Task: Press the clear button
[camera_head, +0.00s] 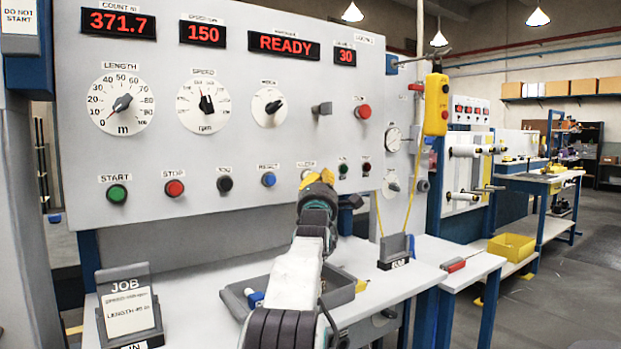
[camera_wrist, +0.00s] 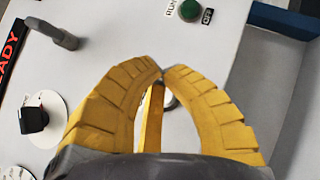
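The control panel (camera_head: 240,150) fills the left and middle of the head view. In its lower row, a small label that I cannot read clearly (camera_head: 307,163) is right of the blue reset button (camera_head: 268,180); the button under it is mostly covered by my gripper (camera_head: 327,177). A pale round rim, likely the clear button (camera_wrist: 171,101), shows partly between and behind the fingers. I cannot tell whether the fingers touch it.
Green start (camera_head: 117,194), red stop (camera_head: 174,188) and a black button (camera_head: 224,184) are further left. A green lamp (camera_head: 343,168) is close on the right, also in the wrist view (camera_wrist: 189,10). A key-like switch (camera_wrist: 62,38) juts out. A grey tray (camera_head: 340,296) is below.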

